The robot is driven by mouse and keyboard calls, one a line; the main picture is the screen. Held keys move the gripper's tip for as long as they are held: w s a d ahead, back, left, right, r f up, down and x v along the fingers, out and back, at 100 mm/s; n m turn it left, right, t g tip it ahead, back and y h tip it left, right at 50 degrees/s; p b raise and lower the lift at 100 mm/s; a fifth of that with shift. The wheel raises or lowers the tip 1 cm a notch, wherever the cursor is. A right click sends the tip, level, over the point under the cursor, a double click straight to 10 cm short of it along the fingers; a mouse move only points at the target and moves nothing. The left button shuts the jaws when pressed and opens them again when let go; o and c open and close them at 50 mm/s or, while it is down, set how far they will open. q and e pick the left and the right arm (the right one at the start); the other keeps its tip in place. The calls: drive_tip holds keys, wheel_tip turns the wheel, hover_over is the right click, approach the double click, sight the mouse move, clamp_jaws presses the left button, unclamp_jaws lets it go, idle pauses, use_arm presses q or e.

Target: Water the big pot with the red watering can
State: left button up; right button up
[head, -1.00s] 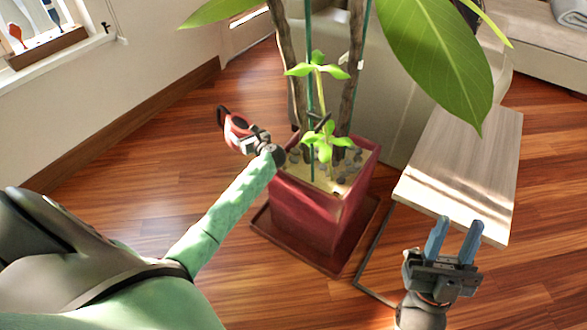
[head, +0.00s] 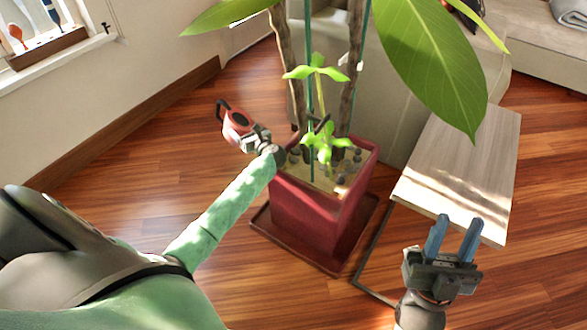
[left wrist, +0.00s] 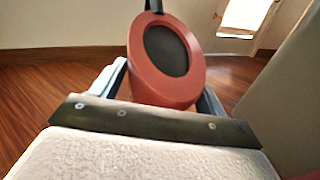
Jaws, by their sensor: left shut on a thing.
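The red watering can (head: 237,124) is beside the upper left edge of the big pot, with its dark handle on its far left side. My left gripper (head: 257,141) is shut on it and holds it above the floor. In the left wrist view the red can (left wrist: 155,88) sits between the fingers, its dark round opening showing. Its spout cannot be made out. The big pot (head: 310,222) is dark red and square, with pale soil, thick stems and green leaves. It stands upright on a red saucer (head: 262,226). My right gripper (head: 455,240) is open and empty, right of the pot.
A light wooden side table (head: 465,165) with a thin dark frame stands right of the pot. A beige sofa (head: 400,110) is behind the pot. Large leaves (head: 430,65) hang over the table. Wooden floor (head: 130,190) is clear at the left, towards the wall.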

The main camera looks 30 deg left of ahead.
sight(245, 124)
use_arm(q)
drive_tip(key=shift+r, duration=0.45)
drive_tip(key=shift+d+r+y+p, duration=0.15)
drive_tip(key=shift+r+y+p, duration=0.15)
drive_tip(key=shift+r+y, duration=0.15)
drive_tip(key=shift+w+d+r+m+t+y+p, duration=0.1)
drive_tip(key=shift+d+r+m+t+y+p, duration=0.15)
drive_tip(key=shift+r+p, duration=0.3)
drive_tip(key=shift+r+m+t+y+p, duration=0.15)
drive_tip(key=shift+r+y+p, duration=0.15)
drive_tip(key=shift+r+p, duration=0.25)
idle(2.7)
drive_tip(key=shift+d, duration=0.1)
idle(0.7)
